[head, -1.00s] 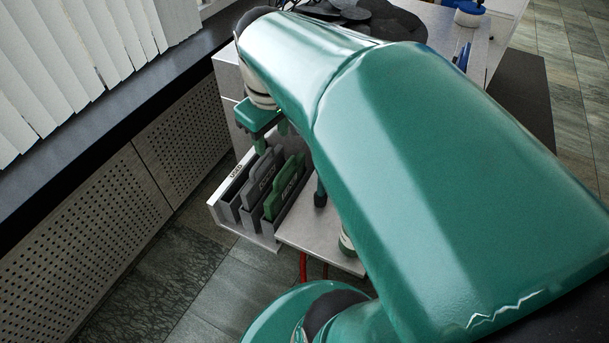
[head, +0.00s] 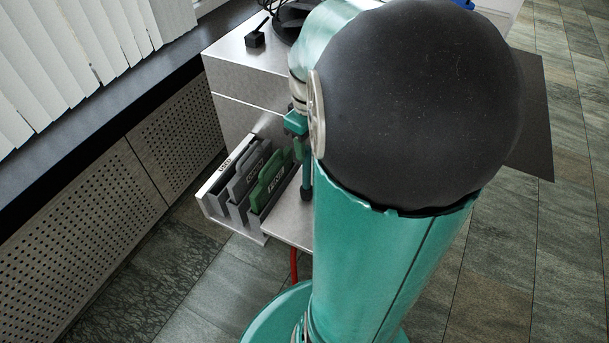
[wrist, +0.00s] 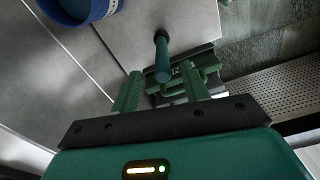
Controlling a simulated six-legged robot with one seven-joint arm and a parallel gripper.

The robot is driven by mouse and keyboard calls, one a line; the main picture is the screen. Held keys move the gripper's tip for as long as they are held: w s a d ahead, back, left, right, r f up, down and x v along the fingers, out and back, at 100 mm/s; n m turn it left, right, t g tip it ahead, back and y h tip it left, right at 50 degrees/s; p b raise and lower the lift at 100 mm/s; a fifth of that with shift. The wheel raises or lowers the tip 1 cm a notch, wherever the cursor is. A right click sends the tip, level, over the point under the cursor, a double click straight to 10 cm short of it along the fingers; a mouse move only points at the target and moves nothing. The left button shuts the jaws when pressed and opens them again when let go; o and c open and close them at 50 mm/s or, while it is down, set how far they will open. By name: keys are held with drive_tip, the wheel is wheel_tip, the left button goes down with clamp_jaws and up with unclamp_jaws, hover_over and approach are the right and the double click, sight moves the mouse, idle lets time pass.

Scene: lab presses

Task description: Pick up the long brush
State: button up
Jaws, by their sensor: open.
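The long brush is a slim teal rod with a black end. In the wrist view the brush (wrist: 162,58) lies in line with the gap between my fingers, its teal end toward me. In the head view the brush (head: 306,178) shows as a narrow upright strip beside my arm, its black end low. My gripper (wrist: 161,76) is open, with a green finger on each side of the gap. In the head view my gripper (head: 299,148) is close above the brush, partly hidden by my arm. I cannot tell whether the fingers reach around the rod.
A rack (head: 218,180) with a grey folder (head: 248,172) and a green folder (head: 268,180) stands left of the brush. A blue container (wrist: 82,12) is at the wrist view's upper left. A perforated panel (head: 85,220) lines the left wall.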

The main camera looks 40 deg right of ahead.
sight(307, 157)
drive_tip(key=f, duration=0.5)
drive_tip(key=shift+w+a, duration=0.1)
drive_tip(key=shift+a, duration=0.1)
clamp_jaws()
drive_tip(key=shift+r, duration=0.1)
